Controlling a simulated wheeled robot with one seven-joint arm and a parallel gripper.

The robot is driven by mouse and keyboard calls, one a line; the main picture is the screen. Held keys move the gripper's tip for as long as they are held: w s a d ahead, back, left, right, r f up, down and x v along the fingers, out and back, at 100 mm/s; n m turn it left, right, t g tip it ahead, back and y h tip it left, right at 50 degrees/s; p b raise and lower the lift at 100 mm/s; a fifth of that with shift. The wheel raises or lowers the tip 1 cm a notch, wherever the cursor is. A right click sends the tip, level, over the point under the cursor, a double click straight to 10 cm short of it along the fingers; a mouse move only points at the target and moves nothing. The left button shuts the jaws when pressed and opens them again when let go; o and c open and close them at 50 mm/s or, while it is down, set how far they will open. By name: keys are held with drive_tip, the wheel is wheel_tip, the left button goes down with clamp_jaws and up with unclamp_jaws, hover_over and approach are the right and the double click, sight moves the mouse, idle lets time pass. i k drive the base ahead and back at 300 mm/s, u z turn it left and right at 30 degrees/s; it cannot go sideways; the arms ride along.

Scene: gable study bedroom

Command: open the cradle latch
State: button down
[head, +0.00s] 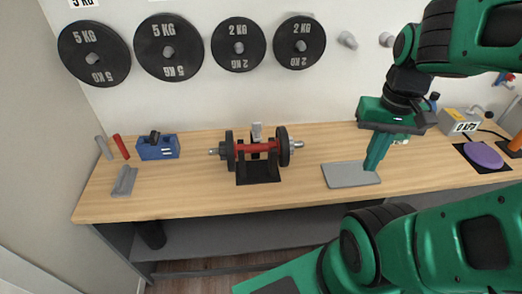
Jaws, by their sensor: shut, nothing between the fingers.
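A black cradle (258,176) stands on the wooden bench near its middle. A dumbbell (284,147) with two black discs, bright metal ends and a red middle part rests in it. A grey upright piece (257,130) stands just behind the red part; it may be the cradle latch, but it is too small to tell. My gripper (371,168) is to the right of the cradle, well apart from it. Its green fingers point down, shut and empty, over a grey plate (345,178). I cannot tell whether they touch the plate.
At the left are a blue box (158,148), a grey holder (124,181), a red cylinder (121,146) and a grey one (103,147). Weight discs (169,47) hang on the wall behind. A purple disc (483,155) lies at the right. The bench (195,195) between is clear.

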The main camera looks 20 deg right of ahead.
sight(257, 126)
drive_tip(key=k, duration=1)
drive_tip(key=u, duration=0.6)
